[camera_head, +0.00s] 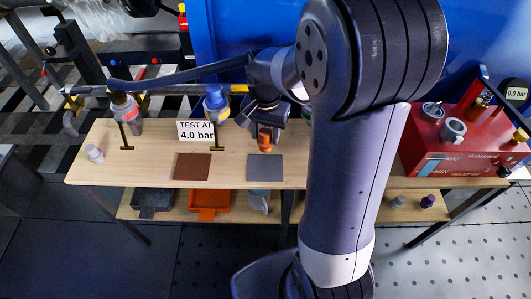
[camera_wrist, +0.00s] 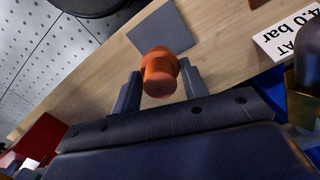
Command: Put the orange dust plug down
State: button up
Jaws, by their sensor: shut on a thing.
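The orange dust plug (camera_head: 265,140) is between the fingers of my gripper (camera_head: 265,127), above the wooden bench top near its middle. In the wrist view the orange dust plug (camera_wrist: 160,70) sits between the two dark fingers of my gripper (camera_wrist: 158,88), which are shut on it. A grey square mat (camera_head: 265,168) lies on the bench just in front of the plug. The mat also shows in the wrist view (camera_wrist: 165,27), partly behind the plug. I cannot tell how high the plug is above the bench.
A brown square mat (camera_head: 192,167) lies left of the grey one. A sign reading "TEST AT 4.0 bar" (camera_head: 196,131), a blue-capped fitting (camera_head: 215,104) and a grey-white plug (camera_head: 95,153) stand on the bench. A red box (camera_head: 455,150) is at the right. Bins, one orange (camera_head: 209,204), sit below.

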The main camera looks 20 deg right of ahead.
jog(key=shift+w+f, duration=0.1)
jog(key=shift+f, duration=0.2)
notch_tip(320, 180, down, 9)
jog(key=shift+f+b, duration=0.15)
jog(key=shift+b, duration=0.35)
jog(key=shift+f, duration=0.1)
jog(key=o, duration=1)
notch_tip(320, 180, up, 12)
jog(key=shift+r+p, duration=0.1)
jog(key=shift+p, duration=0.55)
